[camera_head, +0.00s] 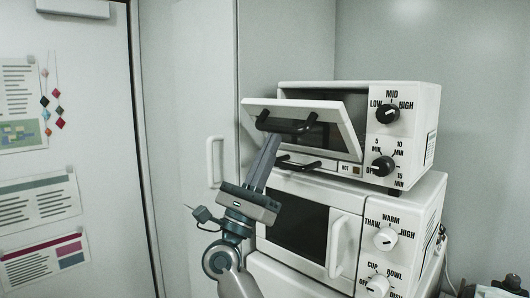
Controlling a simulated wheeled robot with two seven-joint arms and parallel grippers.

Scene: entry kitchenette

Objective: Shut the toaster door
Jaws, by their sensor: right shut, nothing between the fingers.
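The white toaster (434,95) stands on top of a white microwave. Its door (338,106) is partly open, tilted outward with its top edge away from the body, and a dark gap shows behind it. A black handle (290,125) runs across the door's upper part. My right gripper (268,142) comes up from below in front of the door, with its fingers shut and empty. The fingertips are at or just under the handle; I cannot tell whether they touch it or the door. My left gripper is not in view.
The microwave (340,192) below has a white handle (343,244) and knobs on its right. A black bar (298,163) sticks out under the toaster door. A tall cabinet (190,90) with a white handle (215,160) stands at the left. Papers hang on the door at far left.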

